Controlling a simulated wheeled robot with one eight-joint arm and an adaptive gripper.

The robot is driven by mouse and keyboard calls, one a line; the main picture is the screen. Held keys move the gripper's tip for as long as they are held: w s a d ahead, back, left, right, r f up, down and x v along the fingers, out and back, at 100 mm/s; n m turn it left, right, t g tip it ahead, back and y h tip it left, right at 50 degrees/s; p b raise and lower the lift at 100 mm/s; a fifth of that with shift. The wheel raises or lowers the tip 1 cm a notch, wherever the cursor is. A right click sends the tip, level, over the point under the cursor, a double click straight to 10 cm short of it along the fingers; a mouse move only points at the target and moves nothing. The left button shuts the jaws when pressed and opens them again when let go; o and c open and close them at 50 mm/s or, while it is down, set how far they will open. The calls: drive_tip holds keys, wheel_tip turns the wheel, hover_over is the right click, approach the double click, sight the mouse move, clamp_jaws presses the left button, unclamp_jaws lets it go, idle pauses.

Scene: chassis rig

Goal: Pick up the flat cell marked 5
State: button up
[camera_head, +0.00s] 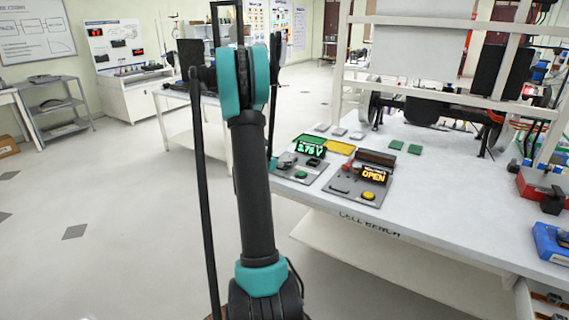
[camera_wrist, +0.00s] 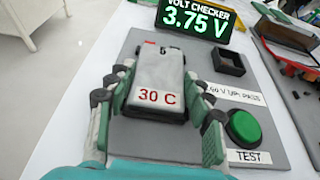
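A grey flat cell (camera_wrist: 158,82) with a red "30 C" reading lies between the fingers of my gripper (camera_wrist: 160,76) in the wrist view. A small dark digit near its far end is too blurred to read surely. The fingers press against both long sides, with no clear gap. The cell is over the grey plate of the volt checker (camera_wrist: 143,142); I cannot tell whether it rests on it. The checker display (camera_wrist: 195,18) reads 3.75 V. In the head view my gripper (camera_head: 276,160) is mostly hidden behind my arm.
A green TEST button (camera_wrist: 243,128) and an empty dark holder (camera_wrist: 229,61) are right of the cell. Several pale flat pieces (camera_head: 339,131) lie farther back on the bench (camera_head: 440,190). A second device (camera_head: 352,190) reads OPEN. Two green squares (camera_head: 396,145) lie behind it.

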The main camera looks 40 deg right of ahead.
drive_tip(key=c, duration=0.7)
drive_tip(key=shift+r, duration=0.1)
